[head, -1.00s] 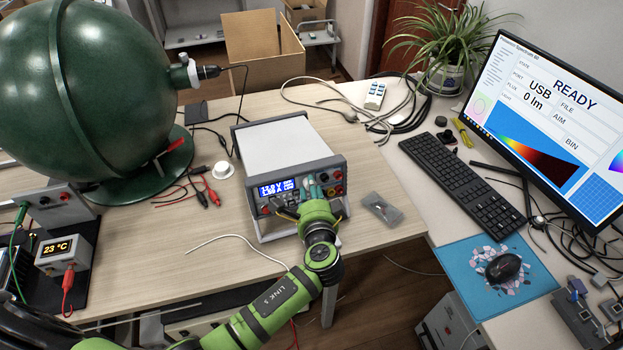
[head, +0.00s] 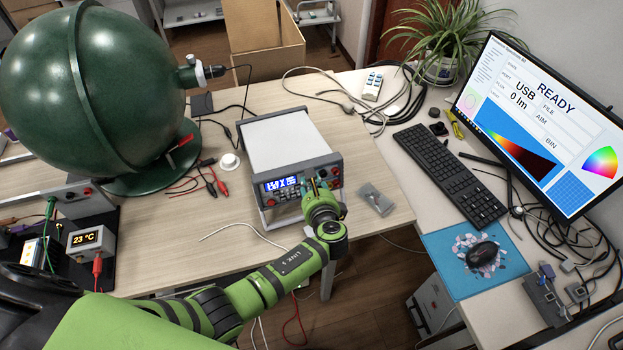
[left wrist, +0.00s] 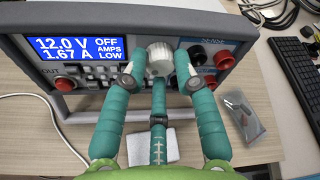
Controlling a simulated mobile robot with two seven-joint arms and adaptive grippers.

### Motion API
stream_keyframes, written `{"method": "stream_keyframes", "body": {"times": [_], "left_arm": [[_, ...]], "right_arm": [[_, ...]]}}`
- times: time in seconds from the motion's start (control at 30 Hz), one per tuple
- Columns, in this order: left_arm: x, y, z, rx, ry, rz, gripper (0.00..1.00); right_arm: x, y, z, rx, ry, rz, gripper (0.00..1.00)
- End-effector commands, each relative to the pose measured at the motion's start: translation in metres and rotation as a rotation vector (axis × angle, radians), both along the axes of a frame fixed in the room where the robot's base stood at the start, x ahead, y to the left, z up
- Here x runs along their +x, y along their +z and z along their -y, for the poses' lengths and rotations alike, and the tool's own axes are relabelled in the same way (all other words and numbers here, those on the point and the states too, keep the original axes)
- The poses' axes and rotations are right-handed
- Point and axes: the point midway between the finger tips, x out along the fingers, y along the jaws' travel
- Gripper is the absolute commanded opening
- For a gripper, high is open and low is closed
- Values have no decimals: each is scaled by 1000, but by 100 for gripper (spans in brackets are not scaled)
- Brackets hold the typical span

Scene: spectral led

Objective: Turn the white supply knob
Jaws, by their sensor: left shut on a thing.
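The power supply (head: 284,142) is a grey box on the wooden desk. Its front panel and blue display (left wrist: 77,49) face me; the display reads 12.0 V, 1.67 A, OFF, AMPS LOW. The white supply knob (left wrist: 160,58) sits on the panel right of the display. In the left wrist view my left gripper (left wrist: 155,74) has its teal fingers on both sides of the knob, shut on it. In the head view the gripper (head: 316,186) is at the panel's right part, and the wrist hides the knob. My right gripper is not in view.
A red button (left wrist: 65,84) is below the display, and red and black terminals (left wrist: 222,60) are right of the knob. A large green sphere (head: 95,85) stands at the left. A monitor (head: 545,125) stands at the right.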

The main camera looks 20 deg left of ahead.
Motion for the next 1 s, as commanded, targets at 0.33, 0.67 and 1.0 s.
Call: {"method": "stream_keyframes", "body": {"times": [0.33, 0.67, 1.0], "left_arm": [[3, 4, 3, 109, -35, -76, 0], [3, 3, 4, 129, -41, -92, 0], [2, 2, 3, 128, -40, -94, 52]], "right_arm": [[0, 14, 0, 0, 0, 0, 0], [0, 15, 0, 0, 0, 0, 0], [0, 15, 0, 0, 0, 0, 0]]}}
